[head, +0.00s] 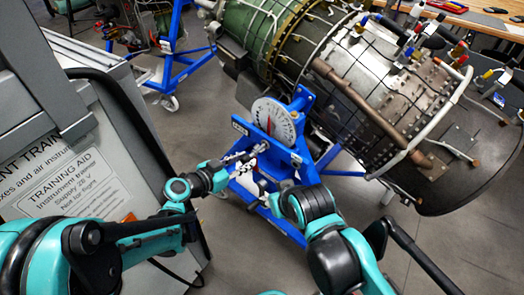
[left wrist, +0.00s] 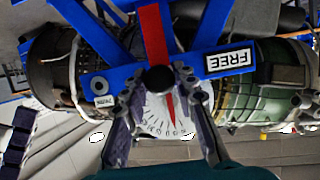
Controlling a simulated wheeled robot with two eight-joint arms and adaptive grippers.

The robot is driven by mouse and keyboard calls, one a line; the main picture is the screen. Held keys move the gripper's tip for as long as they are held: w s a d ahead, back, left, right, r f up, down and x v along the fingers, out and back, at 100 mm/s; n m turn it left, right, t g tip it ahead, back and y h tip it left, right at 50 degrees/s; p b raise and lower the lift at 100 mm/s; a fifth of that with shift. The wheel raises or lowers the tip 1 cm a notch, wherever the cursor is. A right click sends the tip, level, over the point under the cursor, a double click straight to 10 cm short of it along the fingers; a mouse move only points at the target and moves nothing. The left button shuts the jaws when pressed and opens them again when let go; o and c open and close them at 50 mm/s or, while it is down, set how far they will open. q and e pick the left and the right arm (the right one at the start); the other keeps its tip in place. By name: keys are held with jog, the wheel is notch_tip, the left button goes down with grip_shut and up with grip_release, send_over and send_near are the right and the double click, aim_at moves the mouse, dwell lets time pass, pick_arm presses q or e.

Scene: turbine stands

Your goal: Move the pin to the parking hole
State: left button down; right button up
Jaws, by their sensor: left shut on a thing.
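In the left wrist view, my left gripper (left wrist: 158,76) is shut on the round black head of the pin (left wrist: 160,79), at the blue stand's front plate. Whether the pin sits in a hole behind its head is hidden. A small round hole (left wrist: 98,84) with a small white label lies left of the pin. A white FREE label (left wrist: 229,60) lies right of it. In the head view, my left gripper (head: 255,154) is at the blue plate below the dial; the pin is too small to make out there. My right gripper (head: 264,194) is lower, its fingers unclear.
A white dial (head: 273,120) with a red pointer stands above the plate on the blue stand (head: 290,185). A large engine (head: 350,75) is close behind. A grey cabinet with a training sign (head: 70,180) stands left. Grey floor (head: 440,235) is open at right.

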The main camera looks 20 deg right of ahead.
pick_arm(q)
jog(key=shift+s+a, duration=0.45)
jog(key=shift+a, duration=0.4)
jog(key=shift+s+a, duration=0.45)
jog(key=shift+a, duration=0.35)
jog(key=shift+w, duration=0.1)
